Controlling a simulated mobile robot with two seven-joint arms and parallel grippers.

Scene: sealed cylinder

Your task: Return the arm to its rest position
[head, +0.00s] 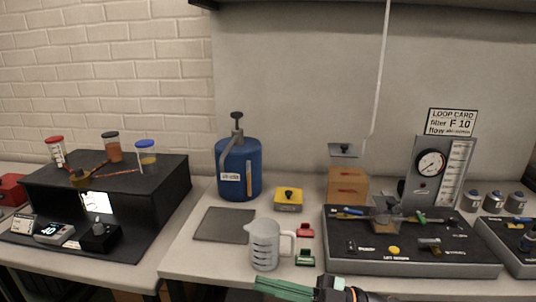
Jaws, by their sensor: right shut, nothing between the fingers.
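My right gripper (262,285) shows at the bottom edge of the head view, in front of the bench. Its green fingers point left, are together and hold nothing. Its dark wrist is partly cut off by the picture's lower edge. It is nearer to me than the clear measuring jug (264,246) and appears below it in the picture, apart from it. My left gripper is not in view.
A blue cylinder (238,170) stands at the back beside a grey mat (224,226). A yellow box (288,200) and red and green clips lie mid-bench. A dark panel (410,268) with a gauge (431,163) fills the right. A black stand (160,175) with jars is left.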

